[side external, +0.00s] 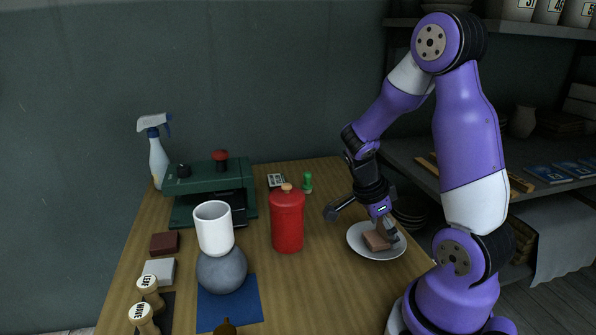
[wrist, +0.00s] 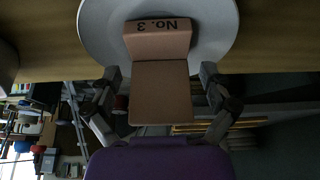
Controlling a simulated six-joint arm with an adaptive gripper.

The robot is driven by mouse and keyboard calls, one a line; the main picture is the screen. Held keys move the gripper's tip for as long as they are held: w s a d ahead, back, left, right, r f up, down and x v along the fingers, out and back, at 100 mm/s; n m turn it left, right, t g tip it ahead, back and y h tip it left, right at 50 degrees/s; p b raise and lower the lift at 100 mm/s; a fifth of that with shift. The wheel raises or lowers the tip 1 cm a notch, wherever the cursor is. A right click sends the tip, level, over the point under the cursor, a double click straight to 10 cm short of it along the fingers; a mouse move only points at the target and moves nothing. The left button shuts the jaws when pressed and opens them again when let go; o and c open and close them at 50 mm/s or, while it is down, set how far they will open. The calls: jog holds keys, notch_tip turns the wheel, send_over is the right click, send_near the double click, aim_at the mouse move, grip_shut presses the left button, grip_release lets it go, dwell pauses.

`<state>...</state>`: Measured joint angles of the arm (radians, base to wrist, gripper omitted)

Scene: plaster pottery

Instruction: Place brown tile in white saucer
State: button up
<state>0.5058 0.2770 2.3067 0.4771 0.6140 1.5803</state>
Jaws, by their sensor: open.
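A brown tile (side external: 376,241) rests in the white saucer (side external: 359,251) at the right of the table. Whether these faces belong to one piece is hard to tell. My gripper (side external: 363,224) is open just above the saucer, its fingers spread wide. In the wrist view my gripper (wrist: 161,82) has one finger on each side of the tile, with visible gaps. Part of the saucer is hidden by the tile and a finger.
A red lidded canister (side external: 287,222) stands left of the saucer. A white cup (side external: 213,228) sits on a grey ball (side external: 222,271) over a blue mat (side external: 246,300). A green press (side external: 211,190) stands behind. A dark brown tile (side external: 164,243) lies at the left. The front right tabletop is clear.

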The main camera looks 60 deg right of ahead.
jog(key=shift+r, duration=0.3)
jog(key=v, duration=1.1)
jog(key=w+a+r+n+t+y, duration=0.1)
jog(key=a+n+t, duration=0.3)
jog(key=a+n, duration=0.4)
jog(key=w+a+r+n+t+y, duration=0.2)
jog(key=a+n, duration=0.6)
jog(key=n, duration=1.1)
jog(key=r+t, duration=0.1)
jog(key=t, duration=0.1)
jog(key=shift+r+t, duration=0.25)
jog(key=shift+t, duration=0.15)
